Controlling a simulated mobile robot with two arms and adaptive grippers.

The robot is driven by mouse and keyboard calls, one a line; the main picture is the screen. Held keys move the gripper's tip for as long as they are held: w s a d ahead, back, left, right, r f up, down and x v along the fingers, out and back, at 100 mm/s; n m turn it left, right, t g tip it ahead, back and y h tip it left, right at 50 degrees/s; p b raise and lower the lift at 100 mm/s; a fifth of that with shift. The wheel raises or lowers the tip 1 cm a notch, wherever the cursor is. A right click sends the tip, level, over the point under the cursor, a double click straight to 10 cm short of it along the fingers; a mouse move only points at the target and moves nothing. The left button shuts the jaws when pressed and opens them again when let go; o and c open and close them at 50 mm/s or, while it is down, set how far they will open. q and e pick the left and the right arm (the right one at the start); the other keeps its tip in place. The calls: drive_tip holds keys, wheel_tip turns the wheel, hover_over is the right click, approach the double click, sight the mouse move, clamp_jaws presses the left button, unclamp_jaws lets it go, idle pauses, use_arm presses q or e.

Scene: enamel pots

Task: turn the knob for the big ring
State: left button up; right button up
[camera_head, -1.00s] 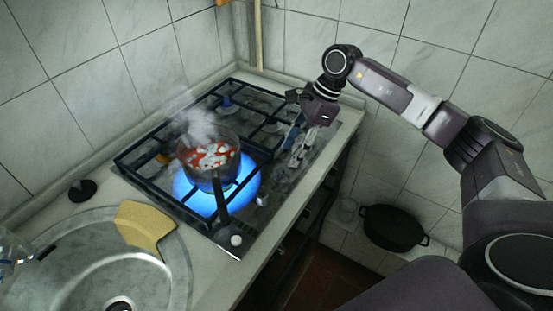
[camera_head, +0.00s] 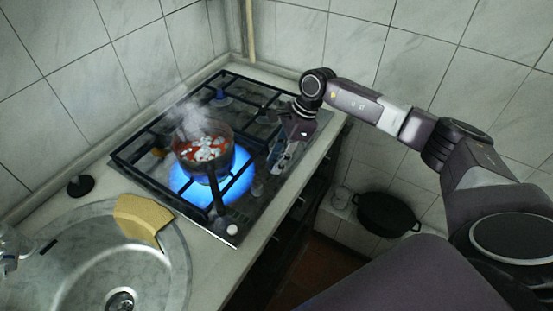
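The gas hob (camera_head: 138,172) has a black grate and a strip of knobs along its right edge. The big ring burns with a wide blue flame (camera_head: 240,178) under a pot. A pale knob (camera_head: 257,187) shows on the strip, just below my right gripper (camera_head: 277,165). The gripper points down over the strip, and its fingers hide part of the knob row. I cannot tell whether it touches a knob or how far its fingers are apart. A white knob (camera_head: 232,229) sits at the front corner. My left gripper is not in view.
A steaming pot (camera_head: 184,160) of red and white food stands on the flame, its dark handle toward the front. A sink (camera_head: 95,265) with a yellow cloth (camera_head: 140,217) lies at front left. A black pan (camera_head: 388,214) is low at the right.

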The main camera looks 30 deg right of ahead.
drive_tip(key=shift+c, duration=1.2)
clamp_jaws()
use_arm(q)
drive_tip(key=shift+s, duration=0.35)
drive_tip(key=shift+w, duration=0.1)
